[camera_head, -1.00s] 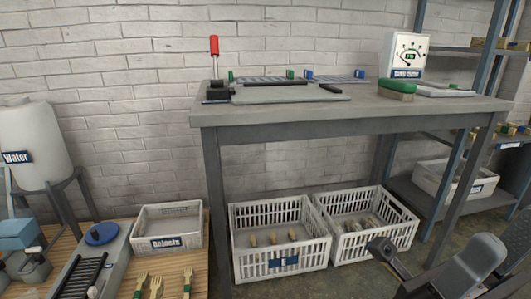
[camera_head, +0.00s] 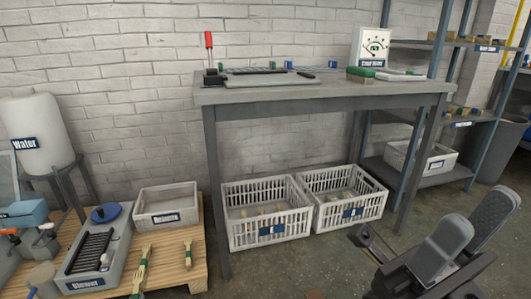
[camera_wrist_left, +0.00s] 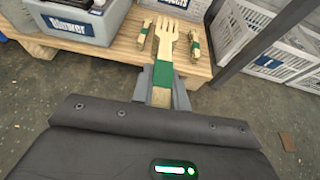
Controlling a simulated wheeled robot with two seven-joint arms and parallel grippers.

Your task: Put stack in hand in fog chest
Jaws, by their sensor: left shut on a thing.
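My left gripper (camera_wrist_left: 162,92) is shut on a bundled stack of wooden forks (camera_wrist_left: 165,48) with a green band, tines pointing away. The stack is held in front of the pallet's edge in the left wrist view. The left gripper cannot be made out in the head view. My right gripper (camera_head: 362,240) is at the lower right of the head view, over the floor and empty as far as I can see; its jaw gap is unclear. No container that I can identify as the fog chest is in view.
Banded forks lie on the wooden pallet (camera_head: 188,276), beside the blower (camera_head: 100,255) and rejects bin (camera_head: 166,206). White crates (camera_head: 268,212) stand under the grey workbench (camera_head: 330,97). A water tank (camera_head: 35,135) is at left, shelves (camera_head: 430,110) at right.

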